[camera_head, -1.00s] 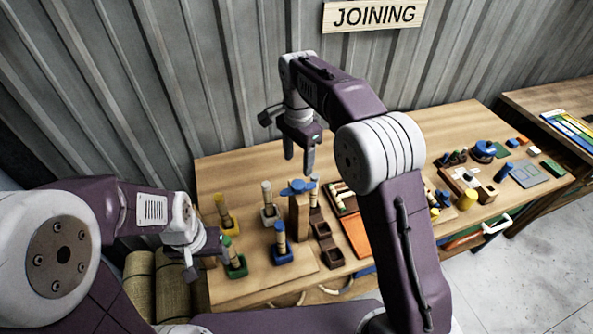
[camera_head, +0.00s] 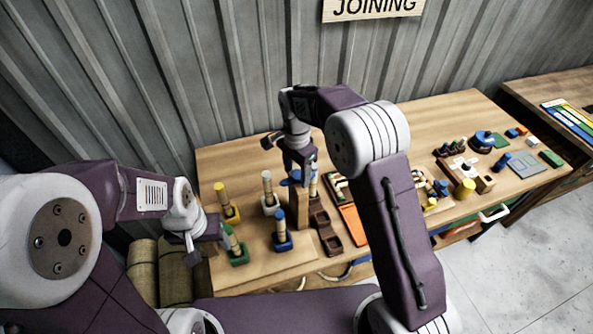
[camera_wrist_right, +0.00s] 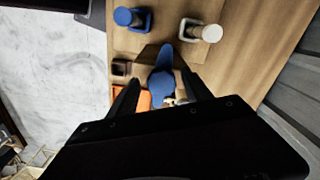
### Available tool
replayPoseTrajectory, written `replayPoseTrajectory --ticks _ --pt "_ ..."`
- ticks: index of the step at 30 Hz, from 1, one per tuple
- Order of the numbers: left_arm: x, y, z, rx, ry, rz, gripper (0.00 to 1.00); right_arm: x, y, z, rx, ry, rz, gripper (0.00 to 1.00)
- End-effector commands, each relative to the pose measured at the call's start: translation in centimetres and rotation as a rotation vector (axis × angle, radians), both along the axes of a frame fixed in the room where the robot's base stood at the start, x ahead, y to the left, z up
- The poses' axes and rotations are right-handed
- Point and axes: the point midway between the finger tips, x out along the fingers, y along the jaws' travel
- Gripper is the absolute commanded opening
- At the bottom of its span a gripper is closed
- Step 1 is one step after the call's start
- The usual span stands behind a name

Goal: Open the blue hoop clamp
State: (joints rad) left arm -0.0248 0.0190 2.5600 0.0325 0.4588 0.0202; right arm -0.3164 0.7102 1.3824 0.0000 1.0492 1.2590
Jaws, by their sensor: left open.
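The blue hoop clamp (camera_head: 290,181) sits on top of an upright wooden post (camera_head: 299,212) on the bench. My right gripper (camera_head: 301,172) is right above it and partly covers it in the head view. In the right wrist view the blue clamp (camera_wrist_right: 162,82) lies between the two spread fingers of my right gripper (camera_wrist_right: 161,90), which is open. I cannot tell whether a finger touches it. My left gripper (camera_head: 196,252) is open and empty at the bench's left edge, away from the clamp.
A corrugated wall stands behind.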

Motion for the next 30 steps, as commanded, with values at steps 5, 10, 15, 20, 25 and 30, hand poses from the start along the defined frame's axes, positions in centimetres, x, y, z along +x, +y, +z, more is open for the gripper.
replayPoseTrajectory --ticks 5,10,15,20,25,30 --pt "0.0 0.0 0.0 0.0 0.0 0.0 0.59 0.0 0.0 0.0 0.0 0.0 0.0 0.09" --pt "0.0 0.0 0.0 0.0 0.0 0.0 0.59 0.0 0.0 0.0 0.0 0.0 0.003 0.0" --pt "0.0 0.0 0.2 0.0 0.0 0.0 0.59 0.0 0.0 0.1 0.0 0.0 0.038 0.0" --pt "0.0 0.0 0.6 0.0 0.0 0.0 0.59 0.0 0.0 0.2 0.0 0.0 0.123 0.0" --pt "0.0 0.0 1.1 0.0 0.0 0.0 0.59 -0.1 -0.1 0.2 0.0 0.001 0.264 0.0" --pt "0.0 0.0 1.6 0.0 0.0 0.0 0.59 -0.1 -0.2 0.2 0.0 0.0 0.427 0.0"
